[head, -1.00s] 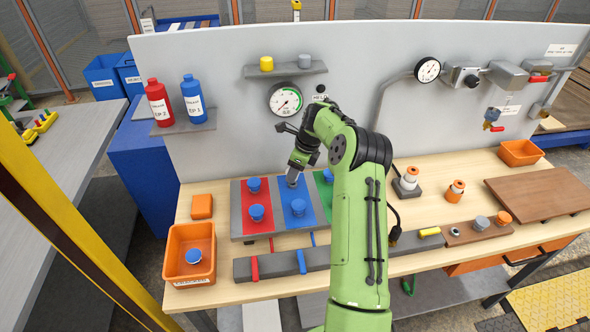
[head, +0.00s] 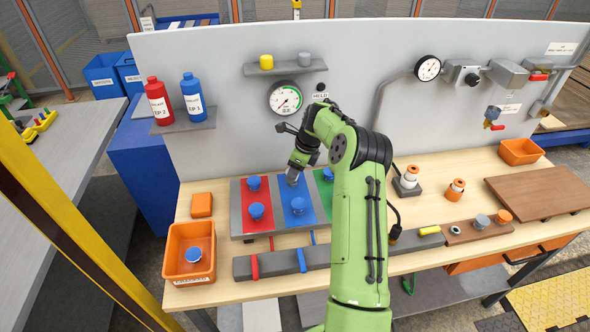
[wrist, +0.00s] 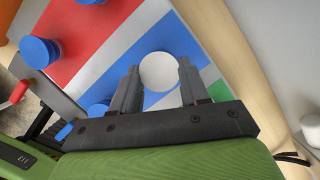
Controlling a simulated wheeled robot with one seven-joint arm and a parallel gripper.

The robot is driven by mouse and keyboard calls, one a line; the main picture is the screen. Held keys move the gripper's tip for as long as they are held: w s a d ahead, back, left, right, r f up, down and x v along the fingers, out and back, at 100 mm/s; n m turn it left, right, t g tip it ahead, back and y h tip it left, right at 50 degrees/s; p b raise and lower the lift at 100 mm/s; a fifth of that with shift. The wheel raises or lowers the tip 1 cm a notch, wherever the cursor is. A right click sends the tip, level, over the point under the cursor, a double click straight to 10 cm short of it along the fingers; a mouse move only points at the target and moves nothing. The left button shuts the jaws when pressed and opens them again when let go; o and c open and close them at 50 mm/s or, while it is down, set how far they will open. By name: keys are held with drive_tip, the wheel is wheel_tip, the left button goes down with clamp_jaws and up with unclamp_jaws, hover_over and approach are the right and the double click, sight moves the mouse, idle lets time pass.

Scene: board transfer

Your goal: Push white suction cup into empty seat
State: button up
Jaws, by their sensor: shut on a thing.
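My gripper (head: 292,181) is over the far end of the blue strip (head: 311,219) on the board. In the wrist view its two fingers (wrist: 158,88) are closed on either side of a round white suction cup (wrist: 158,70). The white cup is in front of the blue strip; I cannot tell whether it is in the seat or just above it. A blue cup (head: 298,207) sits at the near end of that strip. Two blue cups (head: 254,184) (head: 257,211) sit on the red strip (head: 268,222). My arm hides most of the green strip (head: 322,188).
An orange bin (head: 177,238) holding a blue cup stands at the left. A grey rail (head: 270,265) lies in front of the board. A gauge (head: 285,98) and shelf (head: 262,71) are on the panel behind. A brown board (head: 535,193) lies at the right.

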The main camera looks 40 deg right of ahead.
drive_tip(key=shift+f+b, duration=0.5)
drive_tip(key=shift+f, duration=0.4)
drive_tip(key=o, duration=1.1)
drive_tip(key=shift+o, duration=0.2)
drive_tip(key=p+v, duration=0.1)
drive_tip(key=v, duration=1.5)
drive_tip(key=shift+p, duration=0.4)
drive_tip(key=shift+f, duration=0.15)
